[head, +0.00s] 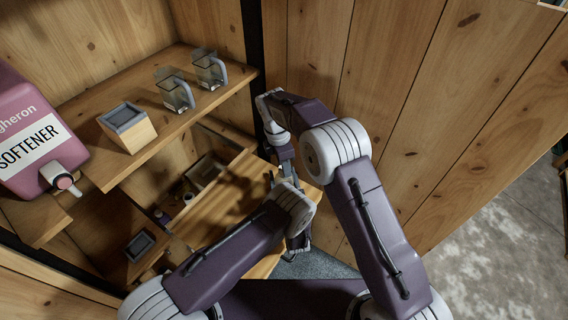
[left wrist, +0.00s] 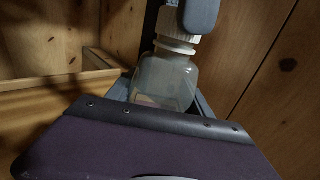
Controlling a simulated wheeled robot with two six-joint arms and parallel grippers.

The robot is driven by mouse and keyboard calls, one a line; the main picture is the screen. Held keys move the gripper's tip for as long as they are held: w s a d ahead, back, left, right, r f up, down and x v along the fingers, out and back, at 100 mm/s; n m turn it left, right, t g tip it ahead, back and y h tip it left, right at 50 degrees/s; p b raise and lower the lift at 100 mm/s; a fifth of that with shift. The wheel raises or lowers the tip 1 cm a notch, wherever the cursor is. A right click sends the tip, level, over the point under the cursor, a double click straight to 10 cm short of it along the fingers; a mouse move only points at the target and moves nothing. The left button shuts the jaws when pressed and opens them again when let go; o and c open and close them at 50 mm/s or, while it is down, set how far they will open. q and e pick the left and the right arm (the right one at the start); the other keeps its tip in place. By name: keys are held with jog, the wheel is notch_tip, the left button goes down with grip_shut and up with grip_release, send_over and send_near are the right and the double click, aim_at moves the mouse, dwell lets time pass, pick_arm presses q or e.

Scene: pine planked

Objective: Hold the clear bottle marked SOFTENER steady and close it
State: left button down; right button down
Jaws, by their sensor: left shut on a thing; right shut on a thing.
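In the left wrist view a clear bottle (left wrist: 164,82) stands upright between the fingers of my left gripper (left wrist: 163,100), which is shut on its body. A white ribbed cap (left wrist: 180,24) sits at the bottle's neck; I cannot tell how tightly it is seated. A grey-blue finger of my right gripper (left wrist: 202,14) is against the cap from above. No marking on the bottle is readable. In the head view my right gripper (head: 286,163) points down over the work surface; my left gripper and the bottle are mostly hidden behind my left wrist.
A large pink container (head: 30,120) labelled SOFTENER, with a spout, stands at the left. The upper shelf (head: 158,152) holds a wooden box (head: 127,127) and two clear jugs (head: 174,94). A plank wall (head: 420,110) closes in behind and right of my arms.

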jog(key=m, duration=0.3)
jog(key=shift+w+m, duration=0.1)
jog(key=shift+m, duration=0.2)
jog(key=m, duration=0.3)
jog(key=shift+m+g, duration=0.4)
jog(key=m, duration=0.3)
jog(key=shift+f+m, duration=0.1)
jog(key=shift+m, duration=0.2)
jog(key=m, duration=0.3)
jog(key=shift+g+y, duration=0.3)
jog(key=shift+g, duration=0.1)
jog(key=m, duration=0.7)
jog(key=shift+d+m+y, duration=0.1)
jog(key=shift+m+y, duration=0.3)
jog(key=m, duration=0.7)
jog(key=shift+y, duration=0.4)
jog(key=m, duration=0.3)
jog(key=shift+m, duration=0.4)
jog(key=m+t, duration=0.1)
jog(key=m, duration=0.5)
jog(key=shift+y, duration=0.3)
jog(key=m, duration=0.4)
jog(key=shift+t, duration=0.3)
jog(key=c, duration=1)
grip_release()
